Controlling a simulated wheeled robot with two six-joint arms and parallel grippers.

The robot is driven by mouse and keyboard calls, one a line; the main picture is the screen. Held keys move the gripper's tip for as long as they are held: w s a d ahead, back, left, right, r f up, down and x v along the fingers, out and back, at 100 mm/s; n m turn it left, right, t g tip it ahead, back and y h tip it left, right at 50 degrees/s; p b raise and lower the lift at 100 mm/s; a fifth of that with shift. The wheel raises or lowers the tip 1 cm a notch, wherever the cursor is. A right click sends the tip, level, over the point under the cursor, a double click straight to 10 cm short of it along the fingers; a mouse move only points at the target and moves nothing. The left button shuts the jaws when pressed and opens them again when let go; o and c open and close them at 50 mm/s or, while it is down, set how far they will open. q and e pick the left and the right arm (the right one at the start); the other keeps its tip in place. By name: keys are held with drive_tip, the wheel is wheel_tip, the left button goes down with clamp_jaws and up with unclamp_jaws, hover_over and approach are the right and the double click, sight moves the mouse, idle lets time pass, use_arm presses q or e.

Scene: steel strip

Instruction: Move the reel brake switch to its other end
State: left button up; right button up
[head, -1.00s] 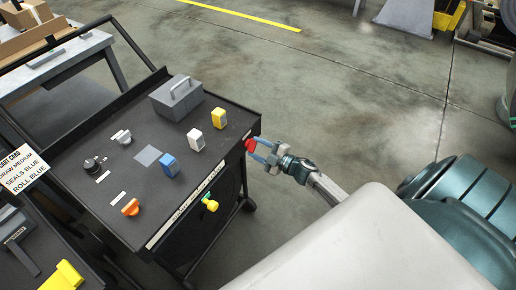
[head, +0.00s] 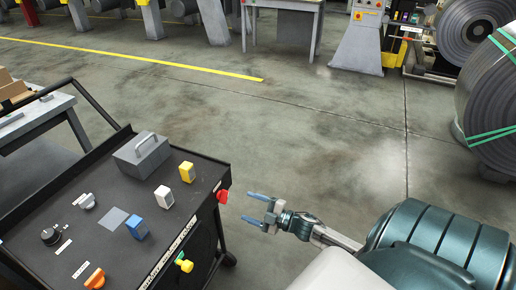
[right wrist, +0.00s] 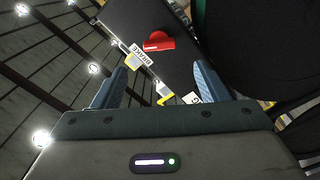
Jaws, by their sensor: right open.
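The red switch (head: 222,196) sits on the right end of the black cart, near its top edge. In the right wrist view the red switch (right wrist: 158,41) shows beyond the fingertips, close to a white label reading BRAKE (right wrist: 143,53). My right gripper (head: 247,206) is open and empty, just right of the switch and apart from it. In the right wrist view its two blue fingers (right wrist: 160,82) are spread wide, with nothing between them touching. My left gripper is not in view.
The cart top (head: 110,190) carries a grey handled box (head: 147,155), yellow (head: 187,168), white (head: 163,196) and blue (head: 137,229) blocks, and several knobs. Open floor (head: 330,150) lies to the right; steel coils stand farther right.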

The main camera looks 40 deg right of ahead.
drive_tip(key=shift+v, duration=1.25)
drive_tip(key=s+d+f+m+g+h, duration=0.1)
drive_tip(key=s+f+m+g+h, duration=0.3)
drive_tip(key=f, duration=0.6)
drive_tip(key=s+d+f+m+h, duration=0.1)
drive_tip(key=s+f+m, duration=0.3)
drive_tip(key=f, duration=0.6)
drive_tip(key=s+d+f+m+g+h, duration=0.1)
drive_tip(key=s+f+m+g+h, duration=0.15)
drive_tip(key=s+f, duration=0.5)
drive_tip(key=s+a+f+m+g, duration=0.2)
drive_tip(key=s+a+f+g, duration=0.2)
drive_tip(key=s+f, duration=0.5)
drive_tip(key=s+a+f+m+g, duration=0.2)
drive_tip(key=s+a+f+g, duration=0.3)
drive_tip(key=s, duration=0.9)
drive_tip(key=a+f, duration=0.3)
drive_tip(key=a, duration=0.1)
drive_tip(key=shift+s+f, duration=0.2)
drive_tip(key=shift+f, duration=0.2)
